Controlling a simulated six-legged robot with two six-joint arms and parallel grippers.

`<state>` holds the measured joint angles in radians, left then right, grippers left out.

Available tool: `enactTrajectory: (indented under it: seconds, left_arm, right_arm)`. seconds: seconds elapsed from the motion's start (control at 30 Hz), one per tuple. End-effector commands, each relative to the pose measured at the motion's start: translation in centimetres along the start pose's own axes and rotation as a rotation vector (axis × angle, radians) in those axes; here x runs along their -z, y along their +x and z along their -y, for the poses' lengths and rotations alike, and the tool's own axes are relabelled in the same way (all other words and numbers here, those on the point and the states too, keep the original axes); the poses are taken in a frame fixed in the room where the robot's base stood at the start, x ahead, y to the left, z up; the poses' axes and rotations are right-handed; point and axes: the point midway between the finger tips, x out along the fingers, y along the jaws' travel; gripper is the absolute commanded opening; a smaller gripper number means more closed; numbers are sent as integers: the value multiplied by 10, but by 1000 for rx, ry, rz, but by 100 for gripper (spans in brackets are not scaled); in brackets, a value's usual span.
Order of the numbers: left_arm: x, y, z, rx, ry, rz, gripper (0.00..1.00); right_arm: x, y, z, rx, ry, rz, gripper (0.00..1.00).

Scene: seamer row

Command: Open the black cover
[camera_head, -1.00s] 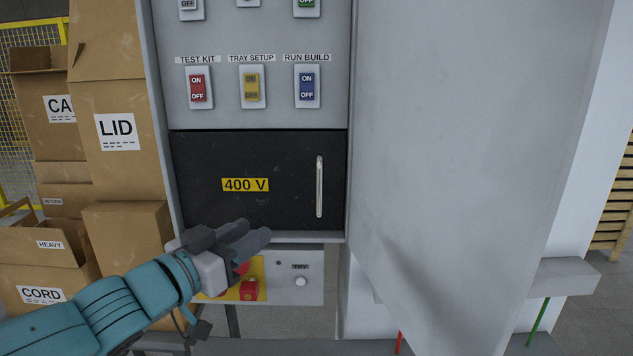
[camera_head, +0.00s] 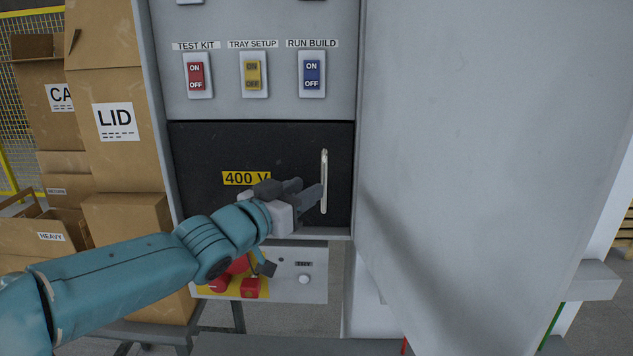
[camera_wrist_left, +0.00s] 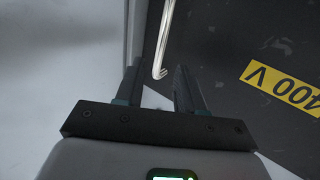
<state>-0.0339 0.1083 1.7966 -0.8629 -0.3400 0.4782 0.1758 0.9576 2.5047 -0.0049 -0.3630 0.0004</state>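The black cover (camera_head: 215,150) is shut in the lower part of the grey cabinet. It bears a yellow 400 V label (camera_head: 240,178) and an upright silver handle (camera_head: 324,180) near its right edge. My left gripper (camera_head: 308,190) is in front of the cover, just left of the handle's lower half. In the left wrist view the two fingers (camera_wrist_left: 160,90) are apart, with the lower end of the handle (camera_wrist_left: 161,65) showing between or just beyond their tips. I cannot tell whether they touch it. My right gripper is in neither view.
A large grey door panel (camera_head: 480,130) stands open to the right of the cover. Red, yellow and blue switches (camera_head: 254,75) are above it. A lower panel (camera_head: 300,278) with red buttons is below. Cardboard boxes (camera_head: 120,160) are stacked at the left.

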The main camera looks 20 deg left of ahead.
Motion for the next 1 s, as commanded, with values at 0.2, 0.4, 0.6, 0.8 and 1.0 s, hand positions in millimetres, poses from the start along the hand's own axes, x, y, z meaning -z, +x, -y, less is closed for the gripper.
enactTrajectory:
  seconds: [0.2, 0.4, 0.6, 0.8, 1.0]
  left_arm:
    - [1, 37, 0, -1, -1, 2, 38]
    - [0, 48, 1, 0, 0, 0, 38]
    - [0, 47, 1, 0, 0, 0, 38]
    - [0, 47, 1, 1, 0, 0, 0]
    - [0, 46, 1, 0, 0, 0, 0]
  right_arm:
    - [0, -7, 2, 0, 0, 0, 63]
    - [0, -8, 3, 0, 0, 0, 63]
    - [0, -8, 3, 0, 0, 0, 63]
    - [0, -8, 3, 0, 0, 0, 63]
    - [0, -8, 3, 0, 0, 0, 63]
